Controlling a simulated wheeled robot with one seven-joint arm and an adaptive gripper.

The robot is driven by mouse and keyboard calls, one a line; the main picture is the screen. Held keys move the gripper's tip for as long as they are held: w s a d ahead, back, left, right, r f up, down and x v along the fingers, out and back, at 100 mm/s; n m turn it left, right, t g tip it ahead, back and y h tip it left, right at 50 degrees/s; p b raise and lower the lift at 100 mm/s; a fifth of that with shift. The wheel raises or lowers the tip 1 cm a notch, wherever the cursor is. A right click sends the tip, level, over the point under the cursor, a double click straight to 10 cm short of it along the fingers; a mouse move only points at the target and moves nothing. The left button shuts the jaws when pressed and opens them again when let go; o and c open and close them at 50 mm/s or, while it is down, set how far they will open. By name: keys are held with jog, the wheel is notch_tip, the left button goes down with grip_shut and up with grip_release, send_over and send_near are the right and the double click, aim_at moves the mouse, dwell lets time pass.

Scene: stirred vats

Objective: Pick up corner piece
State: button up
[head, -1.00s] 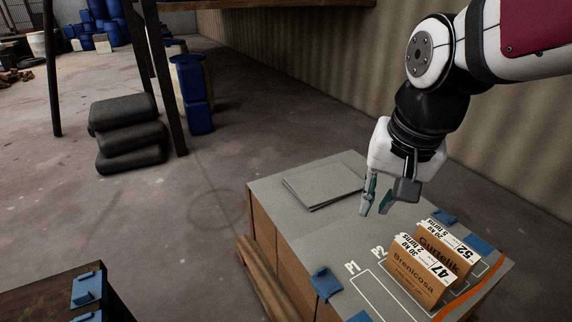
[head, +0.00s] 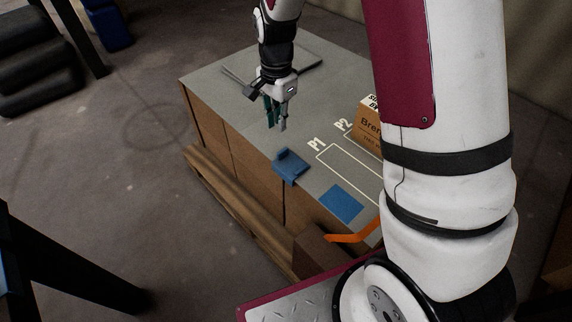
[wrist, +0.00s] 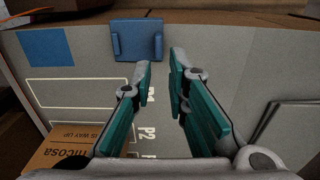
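A blue corner piece (head: 290,166) sits at the near edge of the grey-topped crate stack, beside the P1 marking. In the wrist view the corner piece (wrist: 137,40) lies beyond the fingertips, a little left of the gap between them. My gripper (head: 275,124) points down above the grey top, behind and slightly left of the corner piece in the head view. It is apart from the piece. In the wrist view its two teal-padded fingers (wrist: 160,72) are parted with nothing between them.
A Brenicosa box (head: 369,127) stands on the grey top (head: 237,104), partly hidden by my arm. Flat grey sheets (head: 306,55) lie at the back. A blue patch (head: 341,204) and an orange strap (head: 352,238) are near the front edge. A wooden pallet (head: 232,205) is underneath.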

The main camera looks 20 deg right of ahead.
aim_at(279, 152)
notch_tip(279, 152, down, 12)
jog(key=b, duration=0.4)
jog(key=shift+s+f+b, duration=0.15)
jog(key=shift+f+b, duration=0.1)
jog(key=shift+b, duration=0.15)
jog(key=shift+r, duration=0.1)
jog(key=shift+c, duration=0.6)
grip_shut()
jog(key=shift+r, duration=0.1)
